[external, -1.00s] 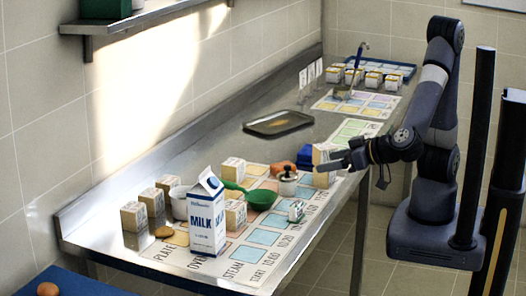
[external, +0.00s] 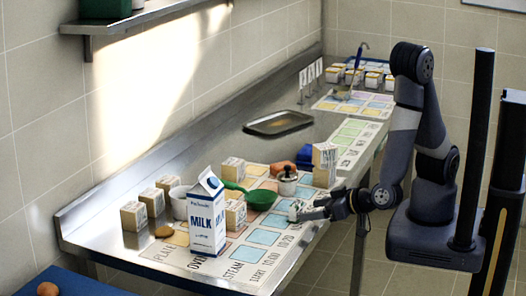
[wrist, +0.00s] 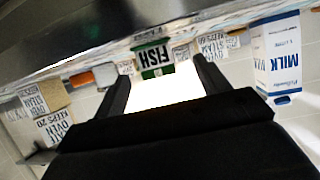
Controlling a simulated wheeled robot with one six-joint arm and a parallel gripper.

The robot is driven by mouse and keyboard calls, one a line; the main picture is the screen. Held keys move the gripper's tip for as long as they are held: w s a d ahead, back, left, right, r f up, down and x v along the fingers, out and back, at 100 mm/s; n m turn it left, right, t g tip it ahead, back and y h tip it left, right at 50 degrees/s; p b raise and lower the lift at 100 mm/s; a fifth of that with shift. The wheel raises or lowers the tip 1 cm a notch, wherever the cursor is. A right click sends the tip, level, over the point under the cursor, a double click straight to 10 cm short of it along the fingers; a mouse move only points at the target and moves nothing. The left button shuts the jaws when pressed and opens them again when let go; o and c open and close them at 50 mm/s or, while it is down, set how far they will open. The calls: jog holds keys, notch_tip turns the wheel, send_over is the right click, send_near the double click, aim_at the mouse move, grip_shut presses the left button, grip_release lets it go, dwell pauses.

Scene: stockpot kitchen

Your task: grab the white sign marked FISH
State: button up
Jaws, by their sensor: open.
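The white sign marked FISH (wrist: 153,56) shows upside down in the wrist view, just beyond and between my fingertips, with green around its lettering. In the external view it appears to be the small white and green piece (external: 295,210) near the front edge of the counter mat. My gripper (external: 307,213) is at its right side, low over the counter edge. In the wrist view my gripper (wrist: 162,77) has its fingers apart, with a bright white area between them. I cannot tell whether the fingers touch the sign.
A milk carton (external: 207,215) stands to the left, with a green pan (external: 262,198) behind the sign. A lidded pot (external: 287,182) and stacked labelled blocks (external: 325,155) stand farther back. A dark tray (external: 279,123) lies beyond them. The counter's front edge is close below my gripper.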

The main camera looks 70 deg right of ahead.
aim_at(300, 211)
jog(key=shift+d+x, duration=0.2)
jog(key=shift+x, duration=1.15)
jog(key=shift+d+x, duration=0.15)
jog(key=shift+x, duration=1.2)
jog(key=shift+w+f, duration=0.2)
jog(key=shift+w, duration=0.4)
jog(key=c, duration=1.1)
